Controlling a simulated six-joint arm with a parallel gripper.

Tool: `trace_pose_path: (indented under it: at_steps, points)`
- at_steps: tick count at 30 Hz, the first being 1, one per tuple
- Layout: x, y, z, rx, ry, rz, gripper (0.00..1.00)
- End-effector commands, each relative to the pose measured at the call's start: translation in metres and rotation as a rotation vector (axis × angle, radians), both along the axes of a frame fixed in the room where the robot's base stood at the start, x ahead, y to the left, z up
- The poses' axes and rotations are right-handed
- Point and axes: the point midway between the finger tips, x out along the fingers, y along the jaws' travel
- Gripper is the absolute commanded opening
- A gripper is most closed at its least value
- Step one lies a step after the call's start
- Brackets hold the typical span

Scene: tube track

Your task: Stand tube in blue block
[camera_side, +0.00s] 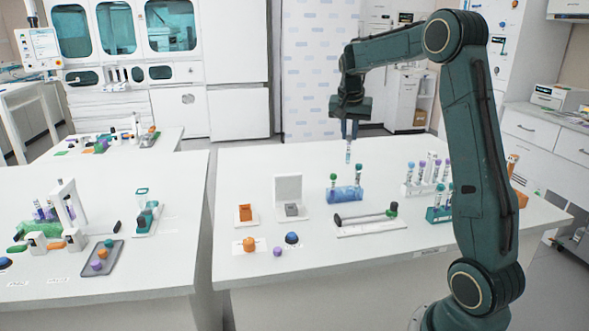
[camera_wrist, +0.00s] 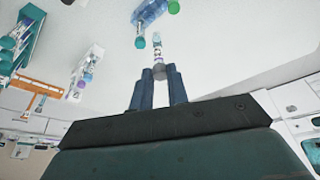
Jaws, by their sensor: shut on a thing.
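My gripper (camera_side: 350,130) is shut on a tube (camera_side: 348,152), which hangs upright below the fingers, above the table. In the wrist view the gripper (camera_wrist: 159,75) holds the tube (camera_wrist: 157,48) by its capped end, and the cap looks greyish. The translucent blue block (camera_side: 345,195) lies on the table below and in front of the held tube, apart from it. The block (camera_wrist: 150,12) is cut off at the top of the wrist view.
A white rack (camera_side: 421,190) with several capped tubes and a teal rack (camera_side: 438,214) stand right of the block. The table's back is clear.

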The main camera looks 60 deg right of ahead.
Motion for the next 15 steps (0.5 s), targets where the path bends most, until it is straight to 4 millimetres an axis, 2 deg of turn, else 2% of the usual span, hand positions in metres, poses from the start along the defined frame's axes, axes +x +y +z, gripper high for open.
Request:
trace_pose_path:
  at_steps: [15]
  points:
    - [0.001, 0.001, -0.038, 0.002, 0.001, 0.001, 0.0]
